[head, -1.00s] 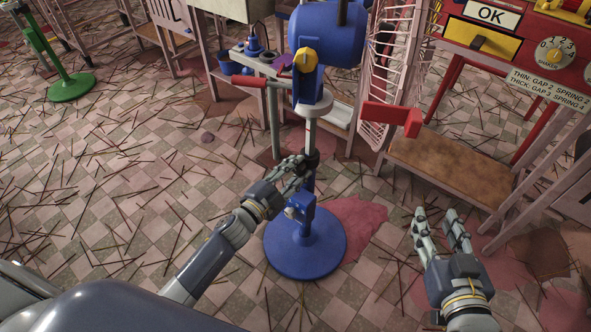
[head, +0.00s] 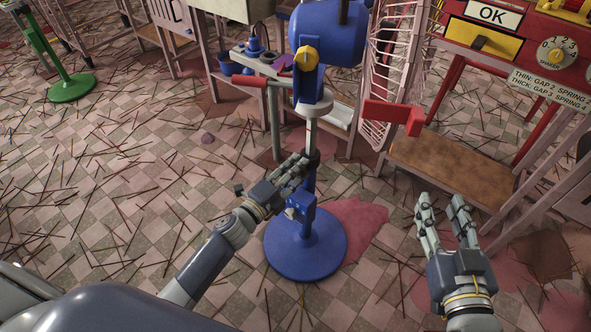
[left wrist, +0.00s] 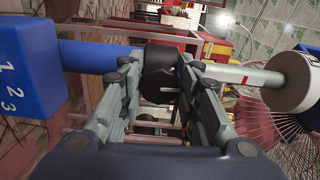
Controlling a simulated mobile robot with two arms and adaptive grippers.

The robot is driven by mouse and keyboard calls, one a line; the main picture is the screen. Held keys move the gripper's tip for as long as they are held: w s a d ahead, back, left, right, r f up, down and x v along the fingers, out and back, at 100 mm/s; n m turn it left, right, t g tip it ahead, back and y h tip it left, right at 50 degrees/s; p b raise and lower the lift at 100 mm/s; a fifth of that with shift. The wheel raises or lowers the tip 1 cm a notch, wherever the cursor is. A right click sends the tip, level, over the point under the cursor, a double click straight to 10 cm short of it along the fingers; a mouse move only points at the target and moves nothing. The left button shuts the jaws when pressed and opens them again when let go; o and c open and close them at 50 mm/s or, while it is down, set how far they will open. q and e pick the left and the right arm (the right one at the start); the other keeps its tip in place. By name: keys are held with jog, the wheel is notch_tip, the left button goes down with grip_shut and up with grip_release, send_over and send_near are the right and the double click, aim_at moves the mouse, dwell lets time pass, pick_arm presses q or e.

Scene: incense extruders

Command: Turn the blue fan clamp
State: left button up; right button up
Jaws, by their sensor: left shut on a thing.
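The blue fan (head: 325,40) stands upright on a round blue base (head: 306,247), with a pale upper pole (head: 311,132) above a blue lower tube. Its dark clamp (head: 314,158) is a collar around the pole. My left gripper (head: 308,163) is shut on this clamp from the left. In the left wrist view the black clamp (left wrist: 160,65) sits between the fingertips, and the blue block marked 1, 2, 3 (left wrist: 28,65) is at left. My right gripper (head: 441,200) is open and empty, right of the fan base.
A red machine (head: 530,50) with an OK sign and a dial stands at upper right. A wooden-topped stand (head: 450,170) is behind my right gripper. A green stand (head: 72,88) is at far left. Thin sticks litter the checkered floor.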

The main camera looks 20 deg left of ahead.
pick_arm(q)
jog(key=o, duration=1.1)
jog(key=shift+c, duration=0.2)
jog(key=v, duration=1.2)
